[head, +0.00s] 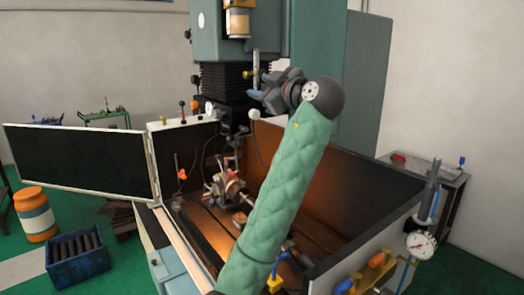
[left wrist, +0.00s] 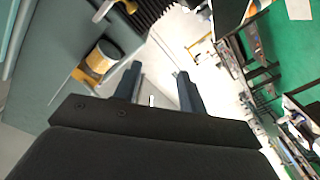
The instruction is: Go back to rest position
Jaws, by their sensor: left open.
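My left gripper (head: 262,90) is raised in front of the milling machine's head, above the open enclosure, with my green-sleeved left arm reaching up from the bottom of the head view. In the left wrist view its two fingers (left wrist: 158,84) are apart, with nothing between them. The indexing chuck (head: 226,188), a grey metal device, sits on the brown machine table (head: 206,226) well below the gripper. My arm hides part of the table to its right. My right gripper is not in view.
The green machine column (head: 300,45) stands just behind the gripper. Enclosure walls (head: 325,195) surround the table, and an open door panel (head: 80,160) extends left. An orange-white drum (head: 35,214) and a blue crate (head: 77,262) stand on the floor at left. A side bench (head: 430,178) stands at right.

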